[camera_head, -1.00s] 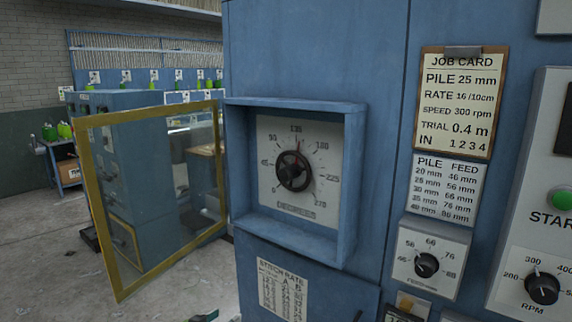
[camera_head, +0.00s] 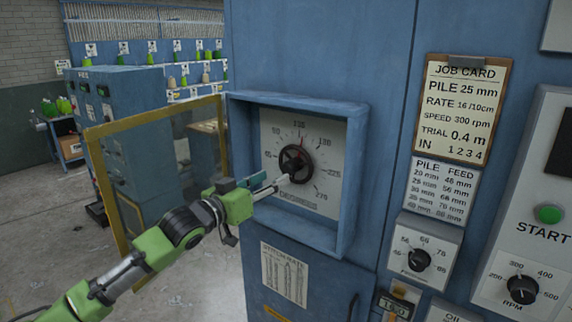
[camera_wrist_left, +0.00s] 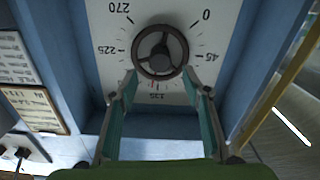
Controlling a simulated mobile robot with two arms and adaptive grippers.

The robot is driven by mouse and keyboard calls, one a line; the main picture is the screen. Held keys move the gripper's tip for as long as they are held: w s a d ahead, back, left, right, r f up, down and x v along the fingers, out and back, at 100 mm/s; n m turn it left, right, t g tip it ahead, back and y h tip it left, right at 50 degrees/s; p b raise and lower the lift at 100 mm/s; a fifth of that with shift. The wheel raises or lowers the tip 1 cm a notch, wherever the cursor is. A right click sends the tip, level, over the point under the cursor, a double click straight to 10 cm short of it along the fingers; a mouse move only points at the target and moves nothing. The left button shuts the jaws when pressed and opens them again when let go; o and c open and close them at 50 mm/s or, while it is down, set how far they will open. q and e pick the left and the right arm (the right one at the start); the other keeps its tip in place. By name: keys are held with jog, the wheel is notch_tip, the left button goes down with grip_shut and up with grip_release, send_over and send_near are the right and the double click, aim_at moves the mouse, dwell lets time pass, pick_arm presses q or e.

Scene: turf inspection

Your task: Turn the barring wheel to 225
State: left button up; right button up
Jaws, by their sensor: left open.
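The barring wheel (camera_head: 295,163) is a dark three-spoked handwheel on a white dial plate (camera_head: 327,203) in a recessed blue box. Its red pointer is near the 135 mark. The wheel also shows upside down in the left wrist view (camera_wrist_left: 160,52), with the red mark near 135. My left gripper (camera_head: 272,184) is at the box opening, just in front of the lower left of the wheel in the head view. In the left wrist view its open fingers (camera_wrist_left: 159,84) point toward the wheel, with nothing between them. My right gripper is out of view.
The box's raised blue rim (camera_head: 345,190) surrounds the dial. A yellow-framed clear door (camera_head: 108,205) stands open on the left, beside my left arm. A job card (camera_head: 464,108), feed dial (camera_head: 420,260) and green start button (camera_head: 549,214) are to the right.

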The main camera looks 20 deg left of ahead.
aim_at(286, 170)
pick_arm(q)
jog(key=p+x, duration=0.2)
jog(key=x, duration=0.3)
jog(key=shift+w+r, duration=0.15)
jog(key=shift+w, duration=0.05)
jog(key=shift+x, duration=0.85)
jog(key=shift+f, duration=0.25)
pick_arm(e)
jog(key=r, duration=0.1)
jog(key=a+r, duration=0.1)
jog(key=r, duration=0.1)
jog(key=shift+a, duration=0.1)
pick_arm(q)
jog(key=c, duration=1.1)
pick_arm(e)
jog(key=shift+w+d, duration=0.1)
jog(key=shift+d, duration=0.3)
